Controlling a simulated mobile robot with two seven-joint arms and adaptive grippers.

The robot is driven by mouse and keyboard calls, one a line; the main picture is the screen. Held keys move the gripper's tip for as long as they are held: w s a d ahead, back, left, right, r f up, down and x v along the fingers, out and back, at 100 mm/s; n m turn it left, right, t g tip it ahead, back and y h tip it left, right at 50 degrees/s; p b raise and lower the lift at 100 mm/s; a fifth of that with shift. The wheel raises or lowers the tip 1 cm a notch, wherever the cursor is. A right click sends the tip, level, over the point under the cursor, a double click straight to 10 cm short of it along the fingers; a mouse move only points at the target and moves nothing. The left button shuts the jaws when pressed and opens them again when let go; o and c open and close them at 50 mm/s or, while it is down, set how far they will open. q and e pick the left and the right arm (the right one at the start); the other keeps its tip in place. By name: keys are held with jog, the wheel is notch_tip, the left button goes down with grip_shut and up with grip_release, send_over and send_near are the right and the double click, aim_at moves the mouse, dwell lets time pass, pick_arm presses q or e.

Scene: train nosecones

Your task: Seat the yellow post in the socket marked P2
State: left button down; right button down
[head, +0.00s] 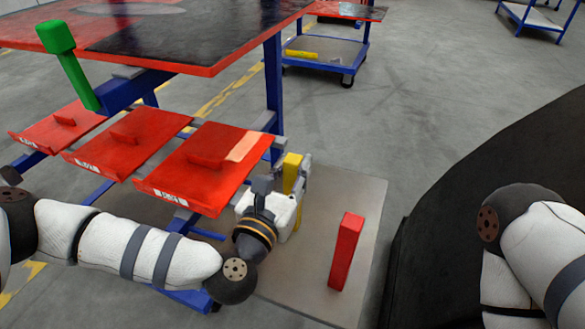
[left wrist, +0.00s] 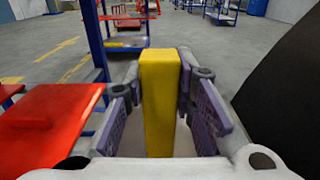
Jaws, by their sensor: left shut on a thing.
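The yellow post (head: 291,173) stands upright between the fingers of my left gripper (head: 287,190), which is shut on it. In the left wrist view the post (left wrist: 160,105) fills the middle, with a purple finger pad on each side of it. I cannot make out a socket marked P2. My right gripper is out of view.
A red block (head: 346,252) stands upright on the pale board, right of my left gripper. Red trays (head: 195,170) sit left under a red-edged table (head: 200,68). A green piece (head: 70,65) is by the table edge. A blue cart (head: 325,52) is behind.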

pick_arm(q)
jog(key=shift+f, duration=0.15)
jog(key=c, duration=1.3)
grip_release()
jog(key=shift+c, duration=0.2)
